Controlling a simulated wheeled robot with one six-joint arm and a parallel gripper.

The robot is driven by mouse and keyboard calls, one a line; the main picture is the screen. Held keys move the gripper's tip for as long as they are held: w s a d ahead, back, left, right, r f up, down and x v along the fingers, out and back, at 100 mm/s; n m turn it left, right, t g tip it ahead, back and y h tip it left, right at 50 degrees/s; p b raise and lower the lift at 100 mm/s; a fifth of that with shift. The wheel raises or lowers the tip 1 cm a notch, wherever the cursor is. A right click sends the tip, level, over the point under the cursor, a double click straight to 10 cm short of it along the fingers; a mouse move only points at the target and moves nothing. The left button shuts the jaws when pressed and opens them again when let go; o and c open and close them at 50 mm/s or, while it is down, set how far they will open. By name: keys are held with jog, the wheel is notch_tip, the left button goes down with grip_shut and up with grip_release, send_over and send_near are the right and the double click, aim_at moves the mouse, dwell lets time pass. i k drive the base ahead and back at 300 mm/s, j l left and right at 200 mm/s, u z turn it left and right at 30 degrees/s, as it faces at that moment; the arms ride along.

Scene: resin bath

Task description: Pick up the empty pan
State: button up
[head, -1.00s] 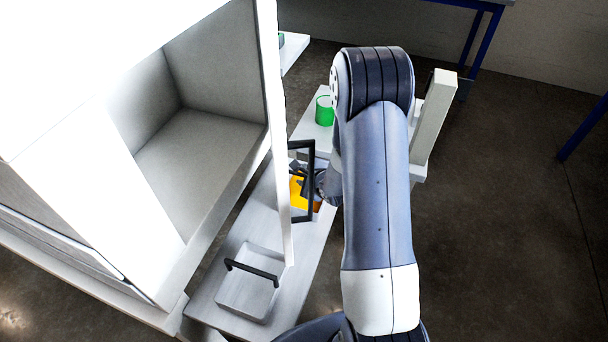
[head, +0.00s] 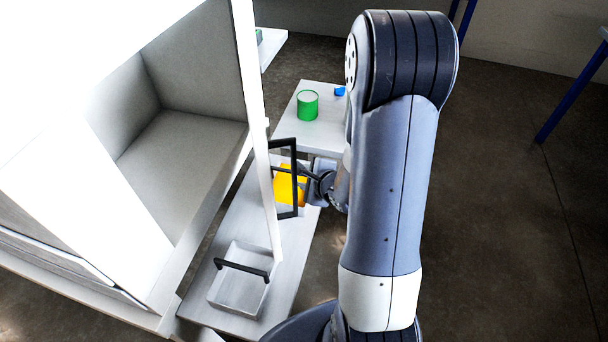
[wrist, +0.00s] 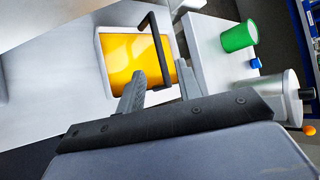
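The empty pan (head: 232,294), pale and shallow with a black bar handle (head: 242,269), sits on the near end of the white bench. I cannot make it out in the wrist view. A second pan holding orange liquid (head: 287,188) is farther along the bench; its orange liquid (wrist: 122,62) also shows in the wrist view. My gripper (head: 306,172) is beside this orange pan, partly hidden by my arm and a black bracket handle.
The open cabinet's white door edge (head: 259,130) stands beside the bench, with a black bracket handle (head: 296,180) close to my gripper. A green cup (head: 308,105) and a small blue object (head: 340,91) stand on a far white table.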

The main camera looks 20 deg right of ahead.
aim_at(242, 283)
jog(key=k+l, duration=0.15)
jog(key=k, duration=0.35)
jog(key=k+l, duration=0.1)
jog(key=k, duration=0.4)
jog(key=i+j+z, duration=0.2)
jog(key=z, duration=0.25)
jog(key=i, duration=0.05)
